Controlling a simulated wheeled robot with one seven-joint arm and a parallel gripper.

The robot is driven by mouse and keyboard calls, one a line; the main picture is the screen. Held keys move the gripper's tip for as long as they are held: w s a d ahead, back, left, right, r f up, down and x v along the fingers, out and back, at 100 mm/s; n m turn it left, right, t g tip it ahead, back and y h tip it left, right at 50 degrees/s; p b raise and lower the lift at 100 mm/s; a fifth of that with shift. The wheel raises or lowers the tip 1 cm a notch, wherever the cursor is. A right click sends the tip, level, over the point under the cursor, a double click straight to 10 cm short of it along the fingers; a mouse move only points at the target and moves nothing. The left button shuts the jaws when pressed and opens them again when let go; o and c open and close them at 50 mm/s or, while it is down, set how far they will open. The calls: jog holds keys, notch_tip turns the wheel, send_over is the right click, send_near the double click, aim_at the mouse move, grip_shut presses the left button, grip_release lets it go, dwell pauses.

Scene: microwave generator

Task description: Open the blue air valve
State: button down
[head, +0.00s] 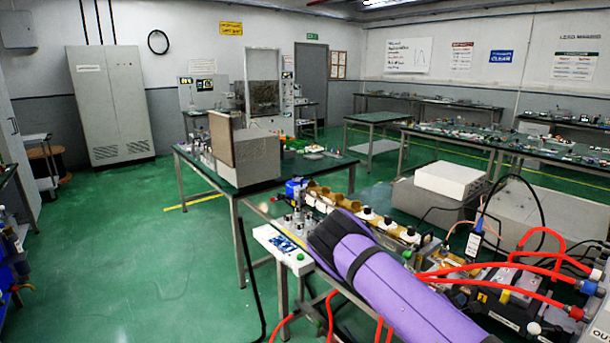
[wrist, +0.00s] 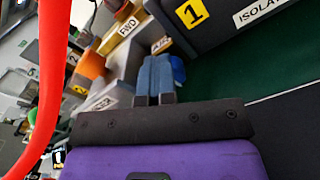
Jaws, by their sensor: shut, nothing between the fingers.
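The blue air valve (head: 295,187) shows in the head view as a small blue part at the far left end of the bench rig, beyond my arm. In the wrist view, a bright blue part (wrist: 178,68), apparently the same valve, shows just right of and behind my fingertips, partly hidden by them. My gripper (wrist: 155,60) has its two blue-grey fingers side by side, shut and empty. They are close to the blue part; I cannot tell whether they touch it. In the head view my purple arm and its black end hide part of the rig.
Red hoses (head: 480,267) and cables run over the rig at right. A row of brass-coloured fittings (head: 338,198) lies beside the valve. A grey box (head: 245,158) stands on the table behind. The green floor (head: 130,240) at left is clear.

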jog(key=shift+r+v, duration=0.15)
jog(key=shift+v, duration=1.1)
jog(key=shift+r+v, duration=0.1)
jog(key=shift+v, duration=1.15)
